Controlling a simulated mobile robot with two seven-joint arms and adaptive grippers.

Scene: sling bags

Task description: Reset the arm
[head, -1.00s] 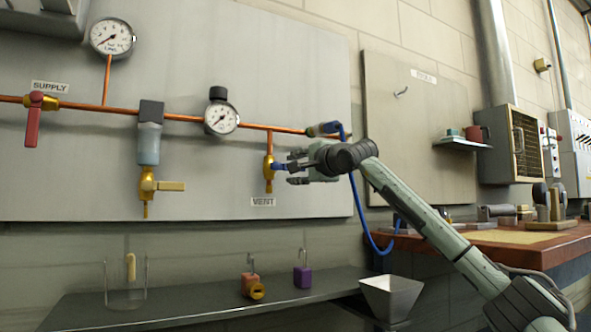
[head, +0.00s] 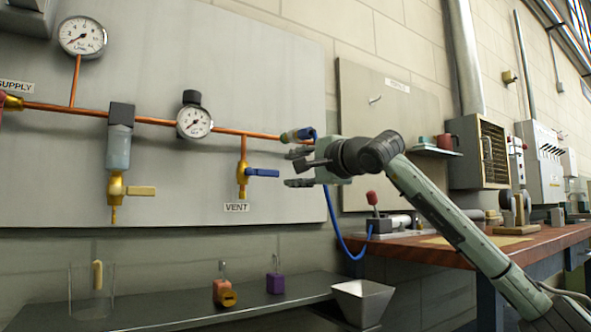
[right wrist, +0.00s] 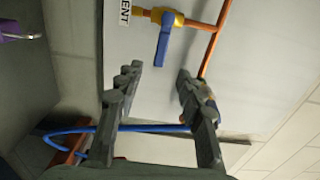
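My right gripper (head: 296,167) is open and empty, in front of the wall panel's right edge. The blue-handled vent valve (head: 262,172) is to the left of its fingers and apart from them; its handle lies level, pointing right. In the right wrist view my fingers (right wrist: 157,85) stand wide apart, with the blue valve handle (right wrist: 163,45) beyond them. My right arm reaches in from the lower right. My left gripper is not in view.
A blue hose (head: 336,230) hangs from the pipe end behind my gripper. A wooden bench (head: 450,251) stands right.

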